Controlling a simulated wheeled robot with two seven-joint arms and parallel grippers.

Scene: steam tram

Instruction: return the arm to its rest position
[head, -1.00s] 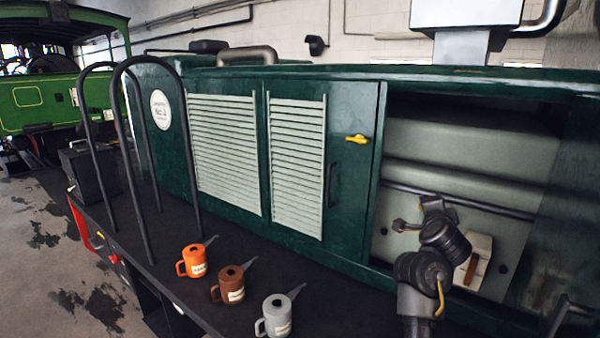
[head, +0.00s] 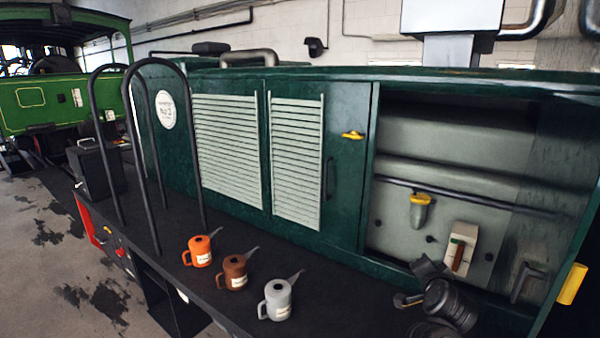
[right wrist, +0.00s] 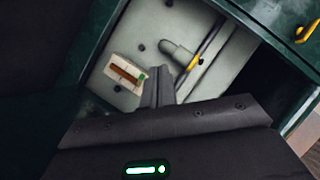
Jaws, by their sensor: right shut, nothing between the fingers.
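My right arm shows at the bottom right of the head view, low in front of the open engine compartment (head: 450,140). The fitting (right wrist: 178,55) and gauge block (right wrist: 127,72) also show in the right wrist view. My left gripper is out of view.
Orange (head: 201,251), brown (head: 234,272) and grey (head: 278,300) oil cans stand on the black running board. Louvred doors (head: 228,150) and black hoop rails (head: 190,120) are to the left. A yellow handle (head: 571,284) is at the right edge.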

